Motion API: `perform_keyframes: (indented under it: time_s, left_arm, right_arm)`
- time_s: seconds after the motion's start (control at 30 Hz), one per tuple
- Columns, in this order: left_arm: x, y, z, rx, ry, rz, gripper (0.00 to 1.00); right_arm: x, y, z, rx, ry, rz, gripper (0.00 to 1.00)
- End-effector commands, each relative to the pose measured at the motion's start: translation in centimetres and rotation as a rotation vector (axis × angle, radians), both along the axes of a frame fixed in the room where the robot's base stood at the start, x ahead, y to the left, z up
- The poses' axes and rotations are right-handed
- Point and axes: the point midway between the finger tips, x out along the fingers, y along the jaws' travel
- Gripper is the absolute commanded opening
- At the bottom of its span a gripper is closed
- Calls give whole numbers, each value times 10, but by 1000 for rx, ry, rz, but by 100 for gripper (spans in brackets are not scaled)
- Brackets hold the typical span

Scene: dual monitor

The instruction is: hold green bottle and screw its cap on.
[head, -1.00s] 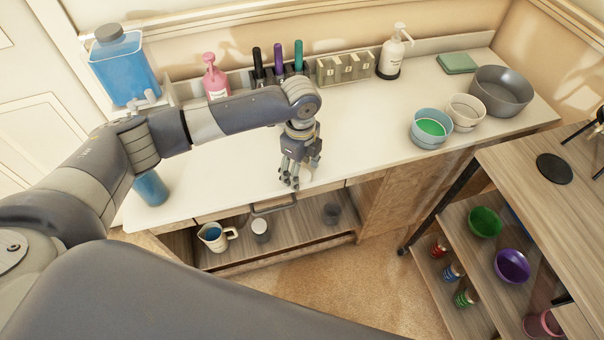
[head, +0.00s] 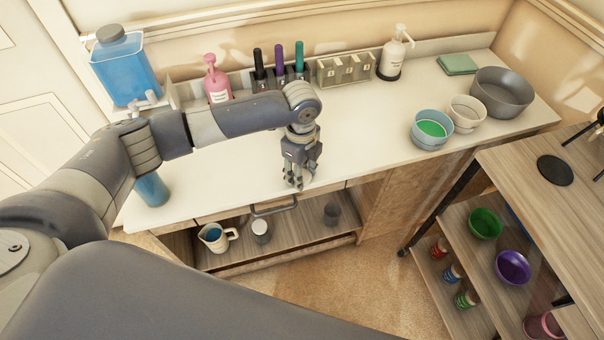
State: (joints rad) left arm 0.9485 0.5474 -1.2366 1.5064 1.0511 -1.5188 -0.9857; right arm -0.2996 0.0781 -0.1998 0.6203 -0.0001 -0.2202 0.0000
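My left gripper (head: 299,181) points down over the front edge of the white counter, above the drawer handle. Its fingers are close together, but whether they are shut or hold something is too small to tell. A small green bottle (head: 465,299) stands on the lower shelf of the cart at right, beside a small blue bottle (head: 453,273) and a small red one (head: 439,249). Whether it has a cap is too small to tell. A slim green item (head: 299,56) stands in a holder at the counter's back. No loose cap can be made out. My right gripper is out of view.
The white counter (head: 370,150) is mostly clear in the middle. Along its back stand a pink bottle (head: 217,85), a grey divided box (head: 346,69) and a white pump bottle (head: 392,58). Bowls stand at its right end. The cart (head: 540,215) is at right.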

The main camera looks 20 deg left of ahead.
Motion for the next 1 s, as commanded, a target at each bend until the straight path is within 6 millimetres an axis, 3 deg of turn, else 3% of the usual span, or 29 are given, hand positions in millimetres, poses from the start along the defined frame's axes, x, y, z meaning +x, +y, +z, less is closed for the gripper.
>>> perform_keyframes:
  time_s: [0.23, 0.43, 1.0]
  left_arm:
    - [1, 0, 11, 0, -1, 0, 30]
    - [1, 0, 38, -1, -4, 1, 30]
    - [-109, -84, 47, -2, 1, -3, 30]
  right_arm:
    - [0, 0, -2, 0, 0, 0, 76]
    - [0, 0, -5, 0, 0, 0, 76]
    - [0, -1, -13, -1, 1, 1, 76]
